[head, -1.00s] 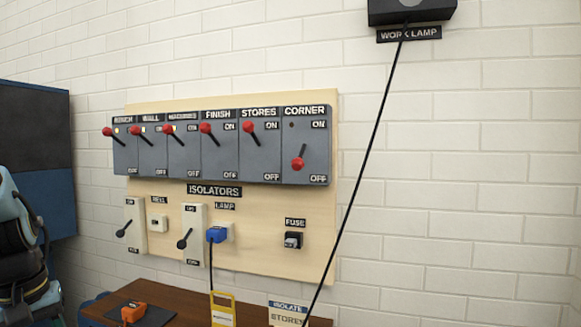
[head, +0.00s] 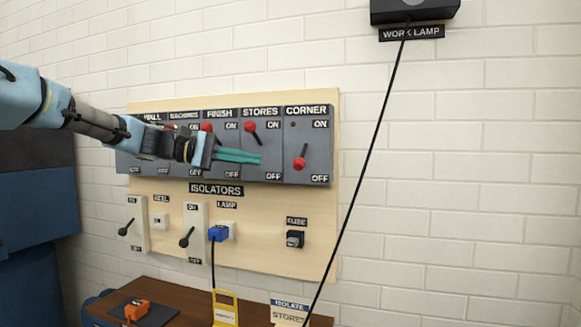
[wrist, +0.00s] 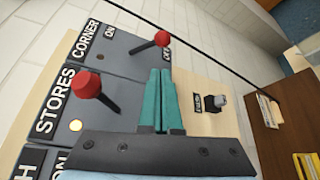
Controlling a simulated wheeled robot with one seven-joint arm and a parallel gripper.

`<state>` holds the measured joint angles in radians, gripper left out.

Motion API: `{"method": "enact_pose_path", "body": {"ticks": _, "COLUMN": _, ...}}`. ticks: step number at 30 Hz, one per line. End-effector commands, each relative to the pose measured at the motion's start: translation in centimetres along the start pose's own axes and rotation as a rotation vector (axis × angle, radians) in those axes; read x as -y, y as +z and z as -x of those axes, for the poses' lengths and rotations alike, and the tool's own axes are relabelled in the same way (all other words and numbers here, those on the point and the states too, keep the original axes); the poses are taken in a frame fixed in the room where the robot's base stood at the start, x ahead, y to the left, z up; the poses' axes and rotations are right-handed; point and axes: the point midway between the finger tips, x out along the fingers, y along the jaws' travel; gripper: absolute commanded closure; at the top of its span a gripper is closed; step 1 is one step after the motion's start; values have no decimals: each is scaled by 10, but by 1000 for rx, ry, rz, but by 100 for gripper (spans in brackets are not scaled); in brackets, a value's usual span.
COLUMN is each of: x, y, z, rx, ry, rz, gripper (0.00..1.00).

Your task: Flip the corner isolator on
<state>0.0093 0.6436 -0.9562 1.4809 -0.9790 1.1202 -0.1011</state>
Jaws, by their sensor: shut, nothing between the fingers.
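The corner isolator (head: 311,150) is the rightmost grey switch on the board. Its red-knobbed lever (head: 300,163) points down towards OFF, and its small lamp looks dark. In the wrist view the corner lever's red knob (wrist: 162,39) shows just beyond the fingertips. My gripper (head: 260,159) has its teal fingers together and empty, in front of the stores isolator and left of the corner lever, apart from it. The fingers also show in the wrist view (wrist: 160,72). The stores lever (head: 250,127) is up at ON, just above my fingers.
More isolators stand to the left, partly hidden by my arm. Below are a fuse (head: 295,239), a blue lamp plug (head: 218,233) and small switches. A black cable (head: 362,185) hangs right of the board. A desk (head: 180,292) is below.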

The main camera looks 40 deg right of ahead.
Motion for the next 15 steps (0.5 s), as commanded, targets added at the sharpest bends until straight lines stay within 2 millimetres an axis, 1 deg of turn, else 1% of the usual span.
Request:
{"method": "enact_pose_path", "body": {"ticks": 5, "x": 1, "y": 0, "z": 0, "rx": -2, "ry": -3, "rz": 0, "gripper": 100}}
{"method": "enact_pose_path", "body": {"ticks": 8, "x": 1, "y": 0, "z": -4, "rx": -1, "ry": -3, "rz": 0, "gripper": 100}}
{"method": "enact_pose_path", "body": {"ticks": 11, "x": 0, "y": 0, "z": -14, "rx": 0, "ry": -4, "rz": 1, "gripper": 100}}
{"method": "enact_pose_path", "body": {"ticks": 15, "x": 0, "y": 1, "z": -38, "rx": 3, "ry": -5, "rz": 2, "gripper": 100}}
